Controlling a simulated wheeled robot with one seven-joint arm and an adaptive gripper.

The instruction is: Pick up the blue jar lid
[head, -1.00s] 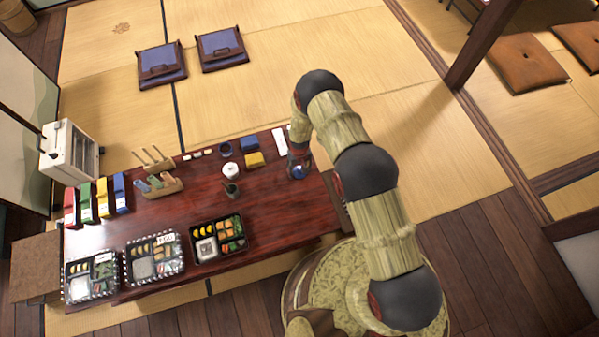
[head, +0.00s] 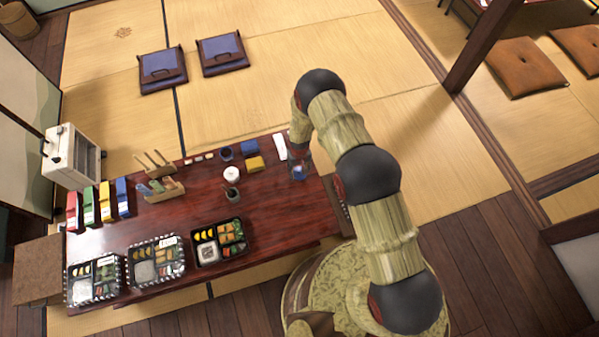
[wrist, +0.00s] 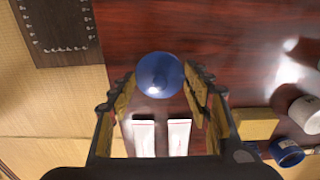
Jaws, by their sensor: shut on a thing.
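The blue jar lid (wrist: 160,75) is round with a small raised centre. In the wrist view it sits between the tips of my gripper (wrist: 158,84), with one finger touching each side. My gripper is shut on it. In the head view the lid shows as a small blue spot (head: 299,172) under my gripper (head: 299,168), near the right end of the dark red table (head: 275,215). I cannot tell whether the lid touches the tabletop.
White narrow packets (wrist: 180,137) lie near the fingers. A yellow block (wrist: 255,123), a blue cup (wrist: 288,152) and a white jar (wrist: 305,112) stand to the right. Bento boxes (head: 219,240) line the table's front. The tabletop around the lid is mostly bare.

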